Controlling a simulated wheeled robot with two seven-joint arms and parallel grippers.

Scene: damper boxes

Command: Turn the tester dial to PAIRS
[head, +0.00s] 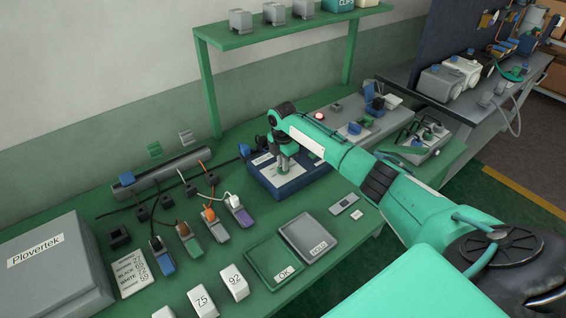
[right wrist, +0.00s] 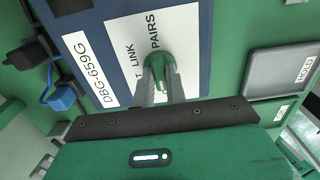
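The tester is a dark blue box (head: 309,176) with a white label plate on the green bench. In the right wrist view its white face (right wrist: 185,25) reads LINK and PAIRS, and a strip (right wrist: 90,68) reads DBG-659G. The green dial (right wrist: 158,66) stands on the face below these words; its pointing direction is hard to tell. My right gripper (right wrist: 159,80) points down over the tester, its two grey fingers close on either side of the dial's raised grip, apparently shut on it. It also shows in the head view (head: 284,161). My left gripper is not in view.
A green OK tray (head: 273,262) and a grey HOLD tray (head: 309,238) lie in front of the tester. Several coloured plugs with cables stand to the left. A grey Plovertek case (head: 50,265) is at far left. A green shelf (head: 280,32) spans the back.

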